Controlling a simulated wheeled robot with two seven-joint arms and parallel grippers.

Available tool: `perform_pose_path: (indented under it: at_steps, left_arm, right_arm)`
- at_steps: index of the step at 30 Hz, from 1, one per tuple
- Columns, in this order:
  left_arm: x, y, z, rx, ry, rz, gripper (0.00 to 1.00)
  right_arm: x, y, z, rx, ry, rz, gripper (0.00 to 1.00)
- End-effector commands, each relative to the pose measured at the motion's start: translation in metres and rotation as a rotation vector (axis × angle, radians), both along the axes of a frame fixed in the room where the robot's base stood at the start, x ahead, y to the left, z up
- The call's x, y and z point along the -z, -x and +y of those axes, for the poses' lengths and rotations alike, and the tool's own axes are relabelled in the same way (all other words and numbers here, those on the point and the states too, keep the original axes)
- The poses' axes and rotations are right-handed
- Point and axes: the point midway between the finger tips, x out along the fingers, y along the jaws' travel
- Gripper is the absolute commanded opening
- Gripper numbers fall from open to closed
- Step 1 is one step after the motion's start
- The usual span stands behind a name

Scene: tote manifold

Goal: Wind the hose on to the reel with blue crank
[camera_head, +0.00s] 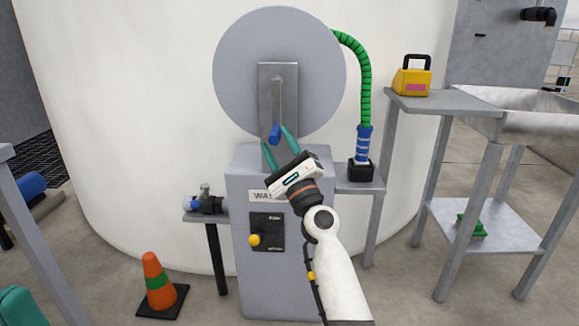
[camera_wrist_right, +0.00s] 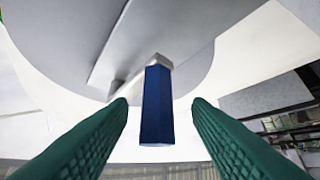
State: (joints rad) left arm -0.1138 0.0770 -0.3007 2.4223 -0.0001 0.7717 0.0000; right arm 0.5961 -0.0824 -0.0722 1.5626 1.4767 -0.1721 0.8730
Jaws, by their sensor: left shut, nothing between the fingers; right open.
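The reel (camera_head: 235,60) is a grey disc on a grey cabinet. Its grey crank arm (camera_head: 278,92) ends in a blue crank handle (camera_head: 275,134). A green ribbed hose (camera_head: 364,80) runs from behind the reel to a blue cuff (camera_head: 363,142) on a side shelf. My right gripper (camera_head: 277,144) is open at the handle. In the right wrist view, the blue handle (camera_wrist_right: 157,107) stands between the teal fingers with gaps on both sides. My left gripper (camera_head: 16,306) shows only as teal fingers, shut and empty, cut off at the lower left corner.
The cabinet (camera_head: 245,290) has a yellow knob (camera_head: 254,240). A valve (camera_head: 205,202) sits on a small left shelf. An orange cone (camera_head: 154,280) stands on the floor. A yellow case (camera_head: 411,78) stands on a bench beside a metal sink (camera_head: 525,105). A white tank (camera_head: 120,100) is behind.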

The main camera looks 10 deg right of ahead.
Motion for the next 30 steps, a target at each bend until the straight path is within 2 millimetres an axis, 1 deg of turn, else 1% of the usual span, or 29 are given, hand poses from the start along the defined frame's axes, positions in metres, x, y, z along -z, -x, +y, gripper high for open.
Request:
perform_pose_path:
  at_steps: [1, 6, 9, 12, 18, 26, 28, 30]
  left_arm:
    - [0.0, 0.0, 0.0, 0.0, 0.001, 0.004, 0.0]
    - [0.008, -0.001, 0.0, 0.0, 0.001, 0.028, 0.0]
    - [0.008, -0.001, 0.0, -0.001, 0.0, 0.026, 0.0]
    - [0.009, -0.002, 0.0, 0.0, -0.002, 0.023, 0.0]
    - [0.002, -0.003, -0.001, -0.002, -0.006, -0.001, 0.0]
    - [0.0, -0.002, -0.001, -0.001, -0.005, -0.004, 0.0]
    - [0.001, -0.001, 0.0, -0.003, -0.004, -0.004, 0.0]
    - [0.001, -0.001, 0.0, -0.002, -0.003, 0.002, 0.0]
  right_arm:
    - [0.007, 0.009, -0.003, 0.0, 0.001, 0.003, 0.45]
    - [0.029, 0.04, -0.012, 0.0, 0.001, 0.003, 0.45]
    - [0.038, 0.055, -0.016, -0.002, 0.002, 0.002, 0.45]
    - [0.047, 0.066, -0.019, -0.002, 0.001, 0.002, 0.45]
    - [0.052, 0.077, -0.022, -0.003, 0.002, 0.0, 0.45]
    - [0.052, 0.077, -0.022, -0.002, 0.002, 0.0, 0.45]
    - [0.053, 0.078, -0.023, 0.012, 0.013, 0.0, 0.45]
    - [0.056, 0.083, -0.027, 0.073, 0.059, -0.005, 0.45]
